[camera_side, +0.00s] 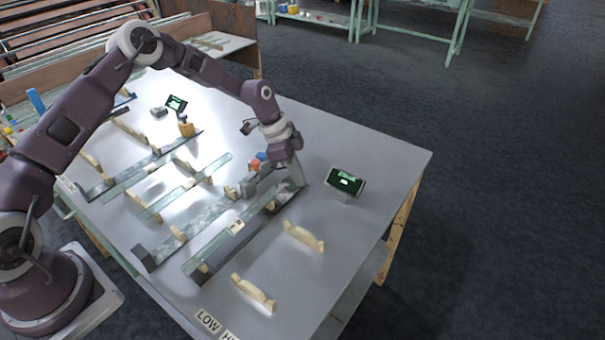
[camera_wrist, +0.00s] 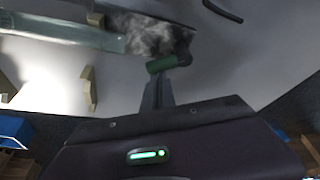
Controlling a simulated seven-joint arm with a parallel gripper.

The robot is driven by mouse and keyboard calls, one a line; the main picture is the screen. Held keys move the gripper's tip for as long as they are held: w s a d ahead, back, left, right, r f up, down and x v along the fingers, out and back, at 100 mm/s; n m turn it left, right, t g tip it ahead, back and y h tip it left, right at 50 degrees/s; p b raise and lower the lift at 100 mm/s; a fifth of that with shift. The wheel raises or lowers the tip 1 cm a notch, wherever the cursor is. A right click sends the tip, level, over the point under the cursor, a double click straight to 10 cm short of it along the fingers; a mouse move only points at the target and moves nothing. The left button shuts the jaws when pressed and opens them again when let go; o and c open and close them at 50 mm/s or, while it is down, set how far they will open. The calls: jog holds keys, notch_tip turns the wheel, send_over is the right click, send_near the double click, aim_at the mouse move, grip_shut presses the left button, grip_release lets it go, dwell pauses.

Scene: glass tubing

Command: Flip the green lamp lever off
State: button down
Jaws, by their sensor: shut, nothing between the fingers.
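A short dark-green cylinder (camera_wrist: 168,63), which looks like the green lever's handle, lies just ahead of my fingertips in the wrist view. Behind it is a dark piece (camera_wrist: 183,45) with a cloudy grey patch beside it. My gripper (camera_wrist: 158,84) is shut and empty, its fingers pointing at the green handle; I cannot tell whether they touch it. In the side view my gripper (camera_side: 297,178) is low over the table near the far right end of the long rails, and the lever there is hidden or too small to make out.
Long glass and dark rails (camera_side: 250,230) lie across the grey table (camera_side: 390,165). A small green-lit display (camera_side: 345,181) stands right of my gripper. Wooden cradles (camera_side: 303,236) stand nearer the front.

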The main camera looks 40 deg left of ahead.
jog(key=m, duration=0.2)
jog(key=s+a+m+g, duration=0.1)
jog(key=m, duration=0.1)
jog(key=shift+a+m+g+h, duration=0.2)
jog(key=shift+m+g+h, duration=0.1)
jog(key=shift+s+a, duration=0.15)
jog(key=shift+a, duration=0.15)
dwell(0.5)
jog(key=d, duration=0.1)
jog(key=d+r, duration=0.1)
jog(key=d, duration=0.1)
jog(key=shift+d+r, duration=0.3)
jog(key=shift+d, duration=0.1)
jog(key=v, duration=0.9)
jog(key=shift+a+r, duration=0.1)
